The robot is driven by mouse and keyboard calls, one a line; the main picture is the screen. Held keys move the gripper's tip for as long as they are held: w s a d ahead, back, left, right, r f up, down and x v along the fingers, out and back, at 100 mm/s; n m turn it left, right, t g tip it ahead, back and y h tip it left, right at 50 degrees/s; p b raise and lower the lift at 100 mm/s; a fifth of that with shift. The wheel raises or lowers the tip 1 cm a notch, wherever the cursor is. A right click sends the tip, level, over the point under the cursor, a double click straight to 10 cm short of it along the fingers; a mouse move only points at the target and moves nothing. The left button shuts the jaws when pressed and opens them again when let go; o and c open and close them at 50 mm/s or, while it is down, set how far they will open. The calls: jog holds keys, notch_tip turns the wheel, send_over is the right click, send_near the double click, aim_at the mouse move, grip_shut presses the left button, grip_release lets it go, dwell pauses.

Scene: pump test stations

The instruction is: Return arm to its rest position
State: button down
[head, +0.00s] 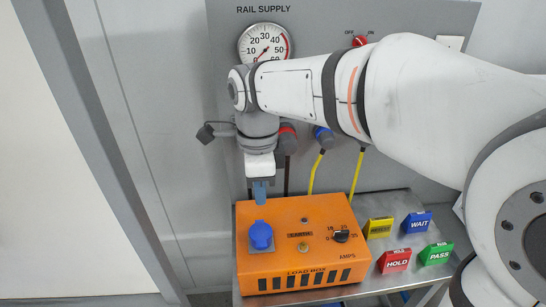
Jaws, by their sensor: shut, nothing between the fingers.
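My arm reaches in from the right side of the head view and bends down at the wrist. My gripper (259,190) points downward with its blue-grey fingers shut and empty. The fingertips are over the back left part of the orange load box (291,270), just behind its blue socket cover (261,235) in the picture. I cannot tell whether the fingers touch the box. The arm hides part of the rail supply panel (340,15).
A gauge (264,43) and a red switch (360,41) are on the panel. Red (288,133) and blue (323,136) connectors and yellow cables hang below. Red HOLD (395,261), green PASS (436,253), blue WAIT (416,223) and yellow (379,228) blocks sit on the metal bench (395,205).

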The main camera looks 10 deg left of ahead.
jog(key=s+d+f+n+t, duration=0.2)
jog(key=d+n, duration=0.5)
jog(key=d, duration=0.4)
jog(key=s+d+f+n+t, duration=0.2)
jog(key=s+d+n, duration=0.3)
jog(key=d+n, duration=0.3)
jog(key=shift+d+f, duration=0.45)
jog(key=shift+d, duration=1.4)
